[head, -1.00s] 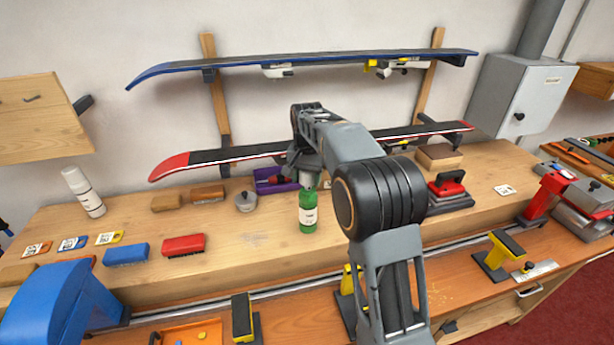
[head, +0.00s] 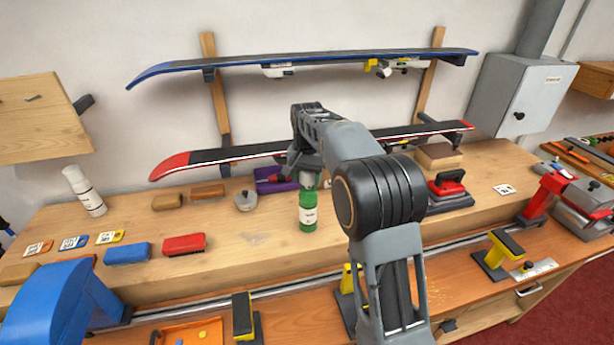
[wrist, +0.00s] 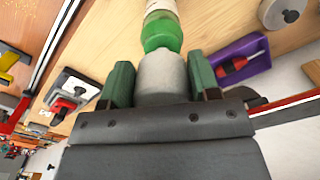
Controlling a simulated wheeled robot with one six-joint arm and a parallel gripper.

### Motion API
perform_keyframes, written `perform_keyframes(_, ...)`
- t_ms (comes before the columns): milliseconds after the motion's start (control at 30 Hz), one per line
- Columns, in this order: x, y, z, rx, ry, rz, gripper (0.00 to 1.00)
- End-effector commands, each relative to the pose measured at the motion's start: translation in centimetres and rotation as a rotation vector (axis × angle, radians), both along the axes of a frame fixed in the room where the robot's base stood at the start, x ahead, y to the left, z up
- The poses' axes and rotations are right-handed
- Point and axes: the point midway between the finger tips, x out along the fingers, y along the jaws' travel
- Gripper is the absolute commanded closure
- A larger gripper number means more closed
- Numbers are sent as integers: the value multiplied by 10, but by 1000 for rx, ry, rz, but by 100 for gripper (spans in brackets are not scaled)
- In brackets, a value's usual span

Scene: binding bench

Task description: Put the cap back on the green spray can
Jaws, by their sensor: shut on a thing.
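The green spray can (head: 308,214) stands upright on the raised wooden bench, with a white label on its front. In the wrist view its green shoulder (wrist: 161,36) shows just beyond the fingers. My gripper (wrist: 161,72) is over the can, its two green fingers shut on the pale grey cap (wrist: 163,80). The cap's far end meets or overlaps the can's top in the wrist view; I cannot tell whether it is seated or just above.
A purple tray (head: 272,185) with a red-handled tool lies behind the can, and a grey round tin (head: 245,201) stands to its left. A red-tipped ski (head: 225,156) hangs behind. Red (head: 184,244) and blue (head: 127,253) brushes lie left; bench between them and the can is clear.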

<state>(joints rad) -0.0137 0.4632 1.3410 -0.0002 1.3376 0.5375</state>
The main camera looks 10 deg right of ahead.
Motion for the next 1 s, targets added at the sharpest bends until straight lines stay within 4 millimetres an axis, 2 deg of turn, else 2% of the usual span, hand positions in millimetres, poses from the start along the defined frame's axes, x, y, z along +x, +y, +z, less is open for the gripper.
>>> perform_keyframes(1000, 0, 0, -17, -1, -1, 0, 52)
